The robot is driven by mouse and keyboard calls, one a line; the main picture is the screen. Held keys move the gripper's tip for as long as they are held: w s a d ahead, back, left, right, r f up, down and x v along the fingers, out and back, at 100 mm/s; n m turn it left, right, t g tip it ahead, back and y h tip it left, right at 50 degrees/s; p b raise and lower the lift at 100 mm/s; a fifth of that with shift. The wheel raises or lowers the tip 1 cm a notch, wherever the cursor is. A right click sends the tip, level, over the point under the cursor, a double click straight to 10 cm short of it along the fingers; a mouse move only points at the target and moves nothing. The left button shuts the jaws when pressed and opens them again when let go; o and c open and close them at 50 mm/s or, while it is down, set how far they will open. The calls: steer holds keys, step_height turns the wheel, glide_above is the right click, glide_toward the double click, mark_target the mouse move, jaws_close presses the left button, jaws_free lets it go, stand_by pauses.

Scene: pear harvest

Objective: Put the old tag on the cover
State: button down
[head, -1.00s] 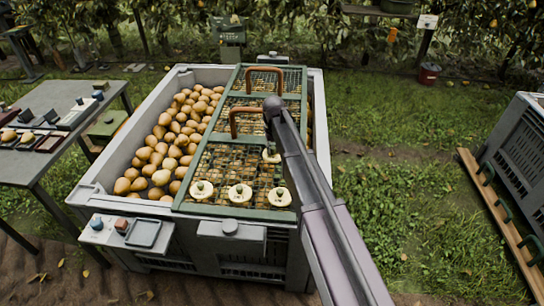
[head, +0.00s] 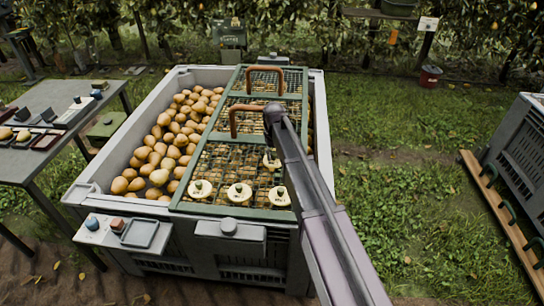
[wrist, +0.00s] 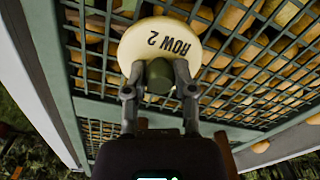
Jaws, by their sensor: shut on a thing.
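My gripper (wrist: 159,92) is shut on the dark green knob of a round cream tag (wrist: 165,42) lettered "ROW 2". The tag is over the wire mesh of the green-framed cover (head: 190,170); I cannot tell whether it touches the mesh. In the head view, what looks like this tag (head: 271,161) is just left of my arm, and my gripper is hidden behind the arm. Three similar tags, a left one (head: 200,189), a middle one (head: 239,194) and a right one (head: 280,198), lie along the cover's front edge.
The cover lies over the right part of a grey bin (head: 120,165) of pears and has two brown handles (head: 236,120). A small shelf (head: 120,232) hangs at the bin's front left. A table (head: 60,165) stands left; grass lies right.

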mark_target(274, 154)
steer(key=shift+f, duration=0.2)
steer(key=shift+c, duration=2.2)
jaws_free()
steer(key=shift+r, duration=0.15)
step_height(274, 154, up, 12)
steer(key=p, duration=1.2)
